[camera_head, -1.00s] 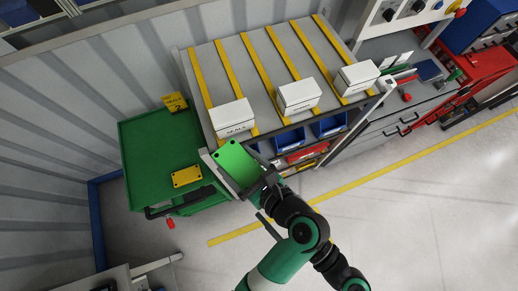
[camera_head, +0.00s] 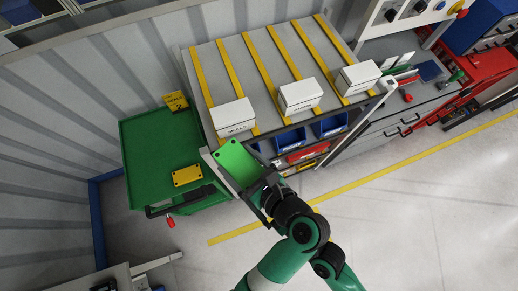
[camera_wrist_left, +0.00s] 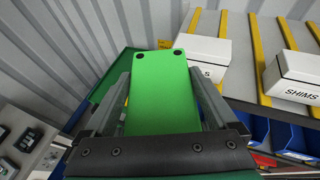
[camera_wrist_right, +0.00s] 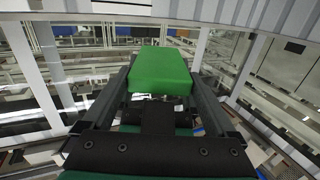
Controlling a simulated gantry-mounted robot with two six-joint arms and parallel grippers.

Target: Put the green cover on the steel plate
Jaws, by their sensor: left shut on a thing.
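The green cover (camera_head: 236,160) is a flat bright green plate with dark corner holes. My left gripper (camera_head: 262,190) is shut on its near end, over the near-left corner of the grey bench. In the left wrist view the cover (camera_wrist_left: 161,85) lies between both fingers and points away from me. A pale grey edge shows beside the cover; I cannot tell whether it is the steel plate or the bench. In the right wrist view a darker green block (camera_wrist_right: 160,71) sits between my right gripper's fingers (camera_wrist_right: 158,88); I cannot tell whether they touch it.
A green cart (camera_head: 148,155) stands left of the bench, with a yellow plate (camera_head: 187,175) and a yellow sign (camera_head: 175,101) on it. White boxes (camera_head: 235,117) and yellow strips lie on the bench top. Blue bins (camera_head: 290,138) sit below its front edge.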

